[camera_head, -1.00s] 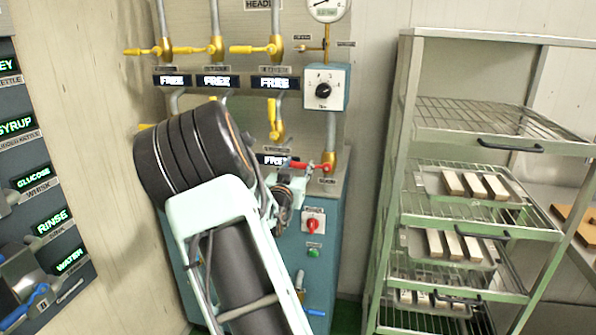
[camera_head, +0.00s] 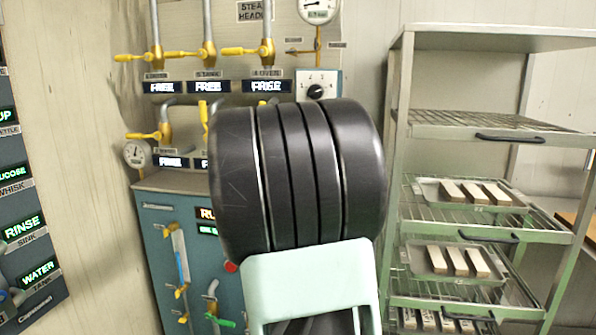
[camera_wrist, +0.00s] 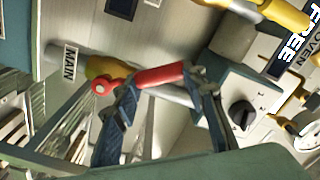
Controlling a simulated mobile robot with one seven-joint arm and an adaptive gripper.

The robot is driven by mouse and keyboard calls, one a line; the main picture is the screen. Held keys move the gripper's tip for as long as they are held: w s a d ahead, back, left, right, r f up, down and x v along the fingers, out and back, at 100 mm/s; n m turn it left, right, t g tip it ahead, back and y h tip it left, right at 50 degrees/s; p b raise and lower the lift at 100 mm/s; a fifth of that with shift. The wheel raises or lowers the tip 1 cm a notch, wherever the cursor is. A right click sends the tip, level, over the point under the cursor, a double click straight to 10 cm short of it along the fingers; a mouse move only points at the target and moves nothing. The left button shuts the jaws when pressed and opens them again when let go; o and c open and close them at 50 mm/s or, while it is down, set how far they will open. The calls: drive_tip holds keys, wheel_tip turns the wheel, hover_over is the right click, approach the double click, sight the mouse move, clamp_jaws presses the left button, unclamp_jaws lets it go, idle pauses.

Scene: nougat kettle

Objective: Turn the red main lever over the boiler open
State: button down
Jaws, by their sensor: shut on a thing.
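The red main lever (camera_wrist: 160,76) shows in the wrist view, beside a brass valve body (camera_wrist: 105,68) and a label reading MAIN (camera_wrist: 68,62). My gripper (camera_wrist: 162,80) is shut on the lever, with one finger at each side of its red grip. In the head view my dark arm hides the lever and the gripper. The boiler cabinet (camera_head: 155,230) is blue-green and stands partly behind the arm.
Yellow-handled valves (camera_head: 205,50) and FREE displays (camera_head: 208,87) line the wall above the boiler. A black knob (camera_wrist: 241,115) on a box is close to the gripper. A wire rack (camera_head: 440,130) with trays stands at right.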

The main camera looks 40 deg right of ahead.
drive_tip(key=shift+s+d+r+m+b, duration=0.2)
drive_tip(key=shift+s+d+m+b, duration=0.35)
drive_tip(key=shift+m+b, duration=0.65)
drive_tip(key=shift+s+d+r+m+b, duration=0.2)
drive_tip(key=shift+s+d+m+b, duration=0.4)
drive_tip(key=shift+m+b, duration=0.6)
drive_tip(key=shift+s+d+r+m+b, duration=0.2)
drive_tip(key=shift+s+d+m+b, duration=0.35)
drive_tip(key=shift+m+b, duration=0.6)
drive_tip(key=shift+s+a, duration=0.15)
drive_tip(key=c, duration=1.2)
unclamp_jaws()
